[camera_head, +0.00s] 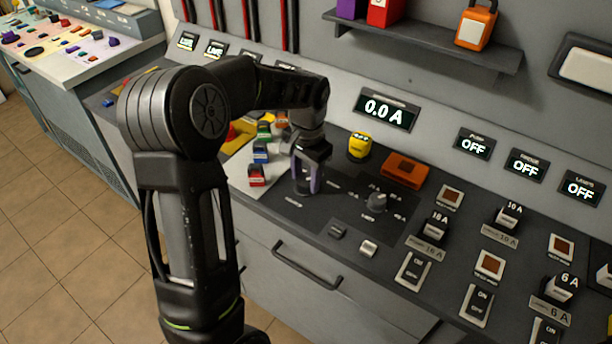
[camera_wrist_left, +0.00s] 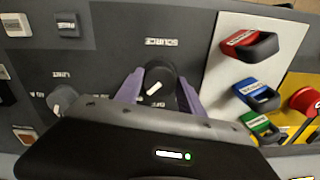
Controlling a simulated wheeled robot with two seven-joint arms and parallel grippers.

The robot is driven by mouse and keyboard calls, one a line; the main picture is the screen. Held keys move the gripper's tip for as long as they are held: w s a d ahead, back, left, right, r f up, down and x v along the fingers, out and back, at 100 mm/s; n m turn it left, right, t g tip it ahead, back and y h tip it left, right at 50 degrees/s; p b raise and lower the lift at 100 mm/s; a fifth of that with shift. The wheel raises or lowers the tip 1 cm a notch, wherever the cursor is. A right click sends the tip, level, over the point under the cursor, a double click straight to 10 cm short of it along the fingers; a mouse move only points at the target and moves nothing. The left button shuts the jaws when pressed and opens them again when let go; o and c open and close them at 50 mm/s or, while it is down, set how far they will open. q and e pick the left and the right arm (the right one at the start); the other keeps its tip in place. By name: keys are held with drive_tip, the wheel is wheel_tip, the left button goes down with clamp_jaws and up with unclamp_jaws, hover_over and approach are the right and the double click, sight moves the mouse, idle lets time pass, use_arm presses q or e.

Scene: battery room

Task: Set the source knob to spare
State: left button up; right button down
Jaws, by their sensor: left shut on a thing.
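The source knob (camera_wrist_left: 155,82) is a dark round knob with a white pointer mark, under the printed word SOURCE in the left wrist view. Its pointer lies diagonally in that view. A label below it is partly covered and I cannot read it surely; no spare label is readable. My left gripper (camera_wrist_left: 152,90) has its purple fingers on either side of the knob and is shut on it. In the head view my left gripper (camera_head: 308,178) points down at the dark panel and hides most of the knob. My right gripper is not in view.
The limit knob (camera_head: 377,202) stands right of the gripper, near an orange block (camera_head: 404,170). A yellow object (camera_head: 360,144) is behind. Red (camera_head: 257,176) and blue (camera_head: 260,152) tagged pieces sit close on the left. A display (camera_head: 386,109) reads 0.0 A. Switches fill the right.

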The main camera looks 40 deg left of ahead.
sight(307, 180)
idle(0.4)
use_arm(q)
drive_tip(key=o, duration=1.4)
drive_tip(key=shift+c, duration=0.2)
wheel_tip(307, 180, up, 8)
drive_tip(key=shift+d+f+b, duration=0.1)
drive_tip(key=shift+d+b, duration=0.05)
drive_tip(key=shift+b, duration=0.2)
